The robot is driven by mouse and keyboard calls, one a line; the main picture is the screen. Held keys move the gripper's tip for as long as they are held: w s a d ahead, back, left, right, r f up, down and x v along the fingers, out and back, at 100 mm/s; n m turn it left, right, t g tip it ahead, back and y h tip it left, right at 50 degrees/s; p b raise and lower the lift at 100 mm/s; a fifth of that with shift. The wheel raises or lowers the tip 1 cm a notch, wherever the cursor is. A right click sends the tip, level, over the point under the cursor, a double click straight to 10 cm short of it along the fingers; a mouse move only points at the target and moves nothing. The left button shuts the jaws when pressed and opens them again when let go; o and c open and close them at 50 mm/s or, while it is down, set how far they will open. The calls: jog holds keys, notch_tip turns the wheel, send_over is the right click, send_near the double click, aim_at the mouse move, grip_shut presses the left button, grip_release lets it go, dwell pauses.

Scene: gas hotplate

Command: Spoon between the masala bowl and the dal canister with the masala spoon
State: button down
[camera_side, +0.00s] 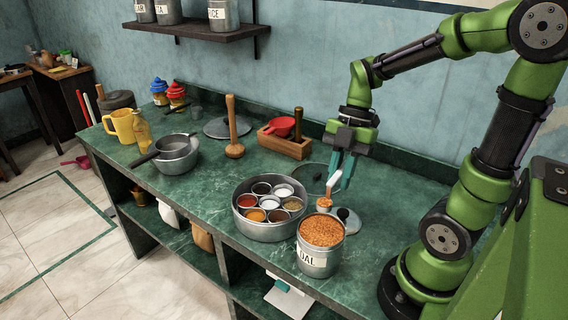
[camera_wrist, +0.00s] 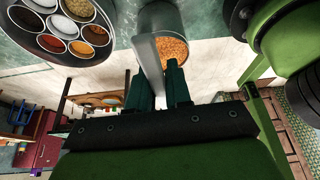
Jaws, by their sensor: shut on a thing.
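The dal canister (camera_side: 318,259) stands near the counter's front edge, filled with orange dal; in the wrist view it (camera_wrist: 160,20) is at top centre. The masala bowl (camera_side: 268,229) is a round metal tin left of it, holding several small cups of spices; it (camera_wrist: 60,55) is at top left in the wrist view. My gripper (camera_side: 341,172) is above and behind the canister, shut on the pale handle of the masala spoon (camera_side: 332,183). The spoon points down, its bowl (camera_side: 325,202) orange-brown, just above the canister's far rim. The wrist view shows the spoon (camera_wrist: 148,60) between the fingers (camera_wrist: 158,88).
A glass lid (camera_side: 312,176) lies behind the masala bowl. A wooden box with a red strainer (camera_side: 280,127) and a wooden masher (camera_side: 234,140) stand farther back. A pan (camera_side: 176,155) and yellow mug (camera_side: 122,127) are at left.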

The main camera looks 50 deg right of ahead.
jog(key=w+d+f+m+t, duration=0.2)
jog(key=w+d+f+m, duration=0.2)
jog(key=w+f+m, duration=0.2)
jog(key=shift+w+f+h, duration=0.3)
jog(key=shift+w+f, duration=0.45)
jog(key=shift+w, duration=0.3)
jog(key=w+a+g+h, duration=0.3)
jog(key=a+h, duration=0.3)
jog(key=h, duration=0.4)
jog(key=w+a+g+h, duration=0.3)
jog(key=a+g+h, duration=0.3)
jog(key=h, duration=0.4)
jog(key=shift+a+r+g, duration=0.3)
jog(key=shift+a+r, duration=0.1)
jog(key=shift+w, duration=0.1)
